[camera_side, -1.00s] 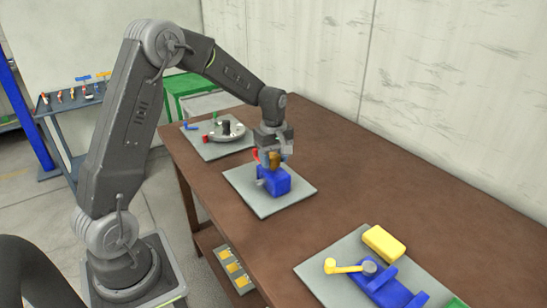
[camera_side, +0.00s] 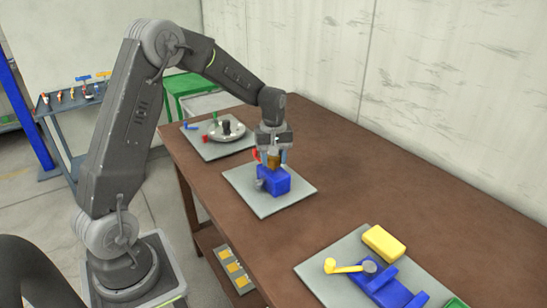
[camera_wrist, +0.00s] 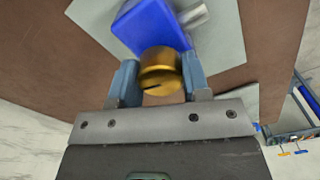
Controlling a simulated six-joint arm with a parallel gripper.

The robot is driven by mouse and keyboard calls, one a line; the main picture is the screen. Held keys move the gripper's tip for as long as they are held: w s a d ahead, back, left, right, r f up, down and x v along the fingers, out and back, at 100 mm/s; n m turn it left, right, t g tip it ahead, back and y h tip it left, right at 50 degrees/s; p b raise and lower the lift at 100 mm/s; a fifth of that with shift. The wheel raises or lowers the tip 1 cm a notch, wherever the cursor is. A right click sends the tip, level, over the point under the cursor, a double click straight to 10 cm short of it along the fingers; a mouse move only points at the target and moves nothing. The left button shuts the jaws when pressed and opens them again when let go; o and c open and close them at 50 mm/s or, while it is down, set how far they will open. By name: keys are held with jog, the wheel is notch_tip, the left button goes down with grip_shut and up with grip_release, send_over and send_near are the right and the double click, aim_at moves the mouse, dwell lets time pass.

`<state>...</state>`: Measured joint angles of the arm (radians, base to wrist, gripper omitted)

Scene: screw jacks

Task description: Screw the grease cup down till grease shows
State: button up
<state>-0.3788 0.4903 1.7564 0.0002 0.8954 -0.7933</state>
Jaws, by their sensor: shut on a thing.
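The grease cup (camera_side: 274,161) is a brass-coloured round cup on top of a blue block (camera_side: 273,181). It also shows in the wrist view (camera_wrist: 160,72), with a dark mark on its face. My gripper (camera_side: 271,158) points down over the block, and its two fingers sit on either side of the cup. In the wrist view my gripper (camera_wrist: 159,82) is shut on the cup. The blue block stands on a grey plate (camera_side: 296,198), with a grey stub (camera_wrist: 193,16) at its side. I see no grease; the cup's underside is hidden.
Behind is a grey plate with a round disc (camera_side: 227,130) and small coloured parts. At the front right, another plate carries a blue fixture with a yellow crank (camera_side: 343,267) and a yellow block (camera_side: 384,243). The brown bench (camera_side: 400,190) is clear between them.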

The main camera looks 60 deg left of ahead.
jog(key=m, duration=0.5)
jog(key=shift+m, duration=0.3)
jog(key=shift+r+m, duration=0.15)
jog(key=shift+m, duration=2.05)
jog(key=o, duration=0.9)
jog(key=shift+o, duration=0.2)
notch_tip(320, 180, up, 14)
